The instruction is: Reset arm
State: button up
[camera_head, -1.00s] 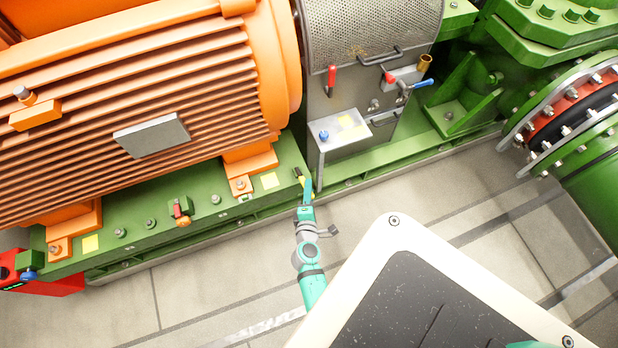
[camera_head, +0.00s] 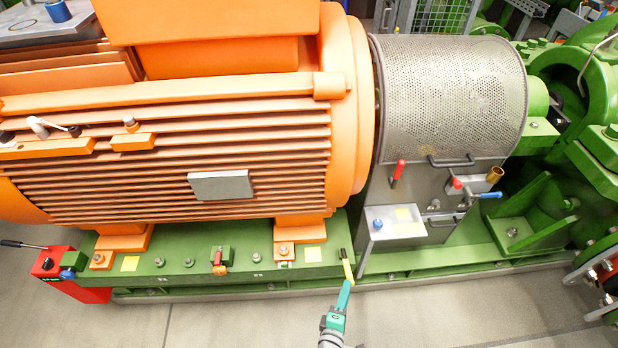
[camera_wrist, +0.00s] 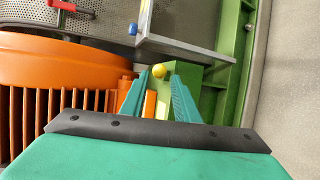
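My gripper (camera_head: 343,292) is teal and shows at the bottom centre of the head view, near the front edge of the green base (camera_head: 190,262). In the wrist view my gripper (camera_wrist: 160,75) has its two teal fingers apart, with nothing seen held between them. A yellow ball-shaped tip (camera_wrist: 159,70) shows beyond the fingertips; I cannot tell its distance. In the head view a thin yellow and black piece (camera_head: 347,266) lines up with the fingertips; I cannot tell whether they touch.
The large orange motor (camera_head: 170,165) fills the left. A perforated guard (camera_head: 450,95) and a small metal shelf (camera_head: 395,226) stand right of it. A red box (camera_head: 62,275) sits at the lower left. The grey floor (camera_head: 450,318) in front is clear.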

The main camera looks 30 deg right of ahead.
jog(key=s+a+r+m+t+y, duration=0.2)
jog(key=a+r+y, duration=0.1)
jog(key=a, duration=0.7)
jog(key=s+a+r+m+t+y, duration=0.1)
jog(key=s+a+r+t+y, duration=0.2)
jog(key=a, duration=0.7)
jog(key=s+a+r+m+t+y, duration=0.1)
jog(key=s+a+r+m+y, duration=0.1)
jog(key=a+r, duration=0.3)
jog(key=s+a+r+m+t+y, duration=0.1)
jog(key=s+a+r+m+y, duration=0.2)
jog(key=r, duration=0.7)
jog(key=shift+s+a+r+m+y, duration=0.35)
jog(key=shift+s+a, duration=0.5)
jog(key=shift+a, duration=0.35)
